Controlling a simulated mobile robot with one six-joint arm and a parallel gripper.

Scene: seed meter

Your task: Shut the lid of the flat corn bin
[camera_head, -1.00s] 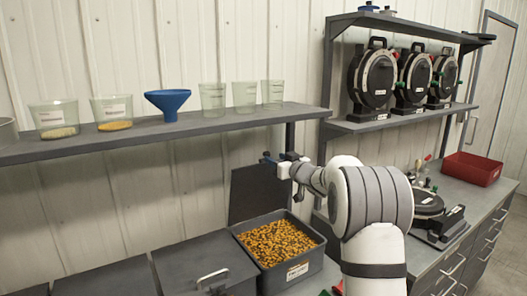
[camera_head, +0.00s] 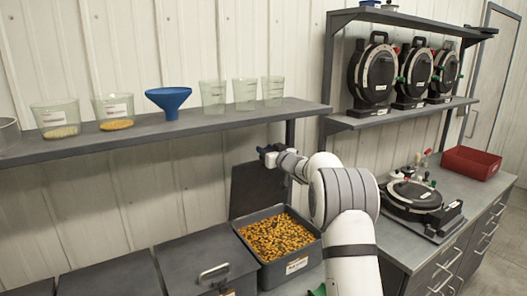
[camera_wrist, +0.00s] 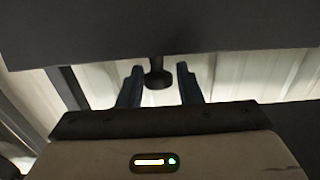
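The flat corn bin (camera_head: 296,268) is a dark grey box full of yellow-orange corn, with a white label on its front. Its dark lid (camera_head: 246,190) stands open, upright behind the bin against the wall. My gripper (camera_head: 267,152) is at the lid's top right, above the bin's back edge. In the wrist view, its two blue fingers (camera_wrist: 159,84) are apart, with a dark knob (camera_wrist: 159,78) showing between them and gaps on both sides. A dark panel (camera_wrist: 160,30), apparently the lid, fills the top of that view. Whether anything touches the lid cannot be told.
A closed bin with a metal handle (camera_head: 213,272) stands left of the corn bin. A shelf (camera_head: 150,133) above holds clear cups and a blue funnel (camera_head: 168,100). At right are a counter with a round black device (camera_head: 414,196) and a red tray (camera_head: 471,163).

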